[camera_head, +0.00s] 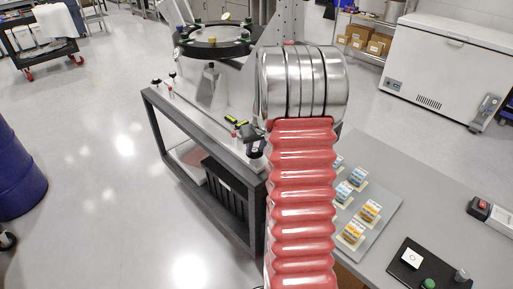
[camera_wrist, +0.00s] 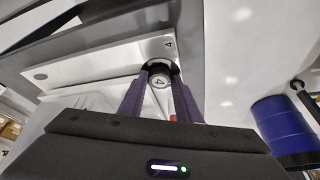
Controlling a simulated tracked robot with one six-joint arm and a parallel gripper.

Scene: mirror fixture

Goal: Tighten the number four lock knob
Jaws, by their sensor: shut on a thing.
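The two purple fingers of my gripper (camera_wrist: 160,77) are shut on the knob, one on each side. In the head view the mirror fixture's dark ring (camera_head: 216,41) stands on the frame table (camera_head: 196,112).
A grey table (camera_head: 388,158) at right carries a tray (camera_head: 372,232) of small coloured blocks and a black board (camera_head: 412,278). A white chest freezer (camera_head: 450,70) stands behind. A blue barrel (camera_head: 15,175) stands at left, with open floor between it and the frame table.

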